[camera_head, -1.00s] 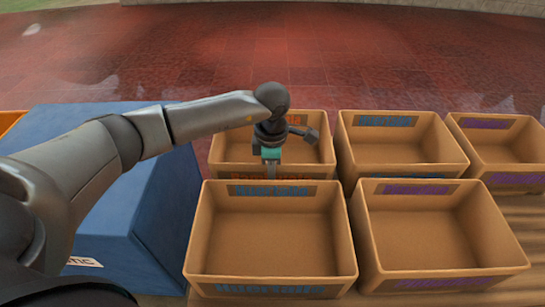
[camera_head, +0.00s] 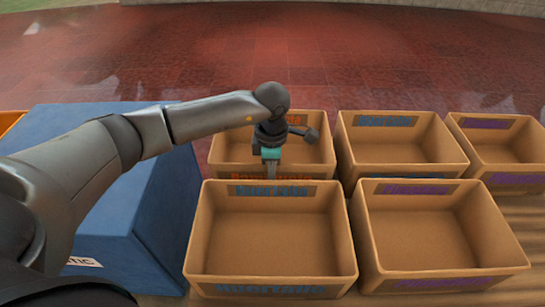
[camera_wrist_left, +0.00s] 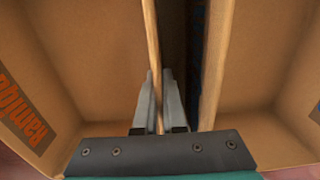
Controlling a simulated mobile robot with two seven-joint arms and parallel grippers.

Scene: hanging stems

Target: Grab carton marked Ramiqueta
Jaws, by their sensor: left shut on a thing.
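The carton marked in orange letters (camera_head: 232,148) is the brown open box at the back left in the head view. Its lettering there is partly hidden by my arm. In the left wrist view its inside (camera_wrist_left: 85,60) fills the left, with an orange label reading "Ramiq..." (camera_wrist_left: 25,115), cut off by the frame edge. My left gripper (camera_head: 270,170) is over its near wall. In the left wrist view the gripper's fingers (camera_wrist_left: 160,100) are shut on the carton's thin wall, one on each side. My right gripper is not in view.
A front left carton with blue lettering (camera_head: 271,245) stands close behind the held wall, a narrow dark gap between. More open cartons stand right: blue-lettered (camera_head: 400,150), purple-lettered (camera_head: 440,235) and another purple-lettered one (camera_head: 500,150). A blue box (camera_head: 110,200) is at the left.

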